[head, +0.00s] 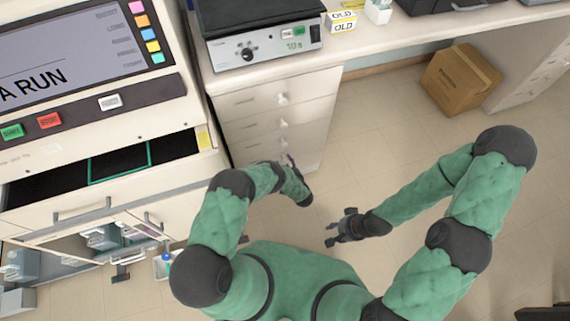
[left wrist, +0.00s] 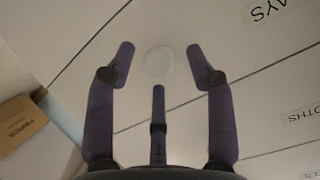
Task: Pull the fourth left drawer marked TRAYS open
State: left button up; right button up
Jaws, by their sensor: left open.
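The drawer marked TRAYS (left wrist: 262,42) fills the upper part of the left wrist view, its label partly cut off at the top right. It looks shut. Its round pale knob (left wrist: 159,62) lies between the fingertips of my left gripper (left wrist: 160,60), which is open; I cannot tell whether any finger touches the knob. In the head view my left gripper (head: 289,163) is at the lower front of the white drawer cabinet (head: 250,115) and hides part of it. My right gripper (head: 338,229) is open and empty over the floor.
A cardboard box (head: 460,80) stands under the counter. A hotplate-like device (head: 262,35) sits above the drawers. A machine (head: 90,90) stands at left.

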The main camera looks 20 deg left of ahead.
pick_arm(q)
jog(key=shift+w+a+f, duration=0.25)
jog(key=shift+w+a, duration=0.1)
jog(key=shift+w, duration=0.15)
grip_shut()
jog(key=shift+s, duration=0.1)
